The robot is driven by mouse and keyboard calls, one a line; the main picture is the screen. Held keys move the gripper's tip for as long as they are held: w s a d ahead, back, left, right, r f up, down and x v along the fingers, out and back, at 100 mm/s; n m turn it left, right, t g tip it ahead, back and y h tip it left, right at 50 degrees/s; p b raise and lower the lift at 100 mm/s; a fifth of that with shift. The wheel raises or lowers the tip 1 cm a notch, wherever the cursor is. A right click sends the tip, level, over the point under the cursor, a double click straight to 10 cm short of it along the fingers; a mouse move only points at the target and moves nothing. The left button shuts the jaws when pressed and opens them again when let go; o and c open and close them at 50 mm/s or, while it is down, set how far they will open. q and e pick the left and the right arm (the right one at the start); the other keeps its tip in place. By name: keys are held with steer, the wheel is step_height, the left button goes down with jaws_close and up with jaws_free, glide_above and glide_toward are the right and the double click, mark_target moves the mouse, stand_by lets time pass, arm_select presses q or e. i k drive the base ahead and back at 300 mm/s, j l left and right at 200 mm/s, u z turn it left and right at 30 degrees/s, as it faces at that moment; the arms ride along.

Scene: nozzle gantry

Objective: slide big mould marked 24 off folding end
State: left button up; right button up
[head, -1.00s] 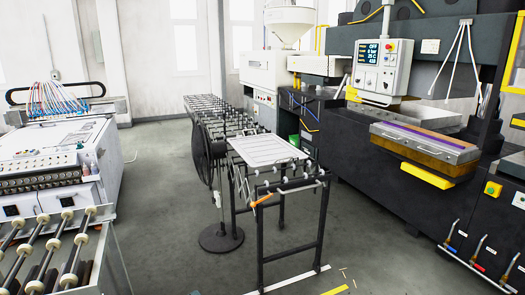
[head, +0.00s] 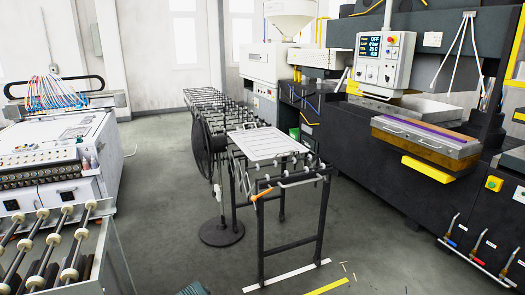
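No number 24 can be read on anything in the head view. A flat pale grey slab (head: 263,144) with slots along its edges lies on the near part of the black roller conveyor (head: 220,118). The conveyor's near end (head: 290,183) is a frame on black legs with an orange-handled bar (head: 262,194). A large metal block with a purple stripe and a brown lower part (head: 425,142) sits on the dark machine at the right; I cannot tell whether it is a mould. Neither of my grippers is in view.
A white cabinet with coloured hoses (head: 58,150) and a roller bench (head: 55,245) stand at left. A black round-based stand (head: 221,232) is beside the conveyor. The dark machine (head: 350,150) lines the right. Grey floor (head: 165,200) is clear between cabinet and conveyor.

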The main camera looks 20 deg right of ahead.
mark_target(264, 143)
steer(key=i+l, duration=0.15)
steer(key=i, duration=1.05)
steer(key=i+l, duration=0.1)
steer(key=i, duration=1.05)
steer(key=i+l, duration=0.15)
steer(key=i, duration=1.05)
steer(key=z, duration=1.2)
